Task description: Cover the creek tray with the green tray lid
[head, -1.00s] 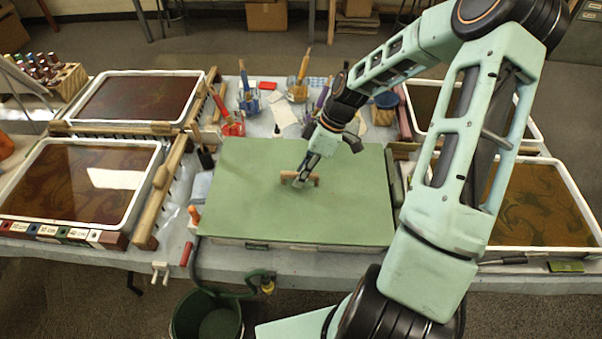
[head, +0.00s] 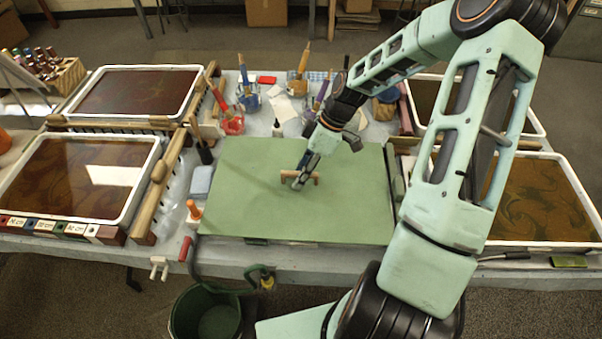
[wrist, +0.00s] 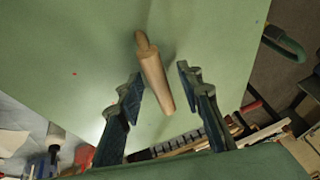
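The green tray lid (head: 250,205) is a large flat board with a wooden bar handle (head: 314,179) in its middle. It lies level at the middle of the table's near edge. Little shows beneath its front edge, so I cannot tell whether it sits fully on a tray or which tray that is. My gripper (head: 299,183) is at the handle. In the wrist view my gripper (wrist: 160,80) has one finger on each side of the handle (wrist: 154,72), with a visible gap on both sides. The lid (wrist: 75,75) fills much of that view.
Marbling trays with white rims stand at the left front (head: 128,213), left back (head: 197,85), right front (head: 592,190) and right back (head: 540,125). Wooden rakes, a blue sponge (head: 200,182), an orange-capped bottle (head: 194,212) and brush jars surround the lid. A green bucket (head: 190,325) stands below.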

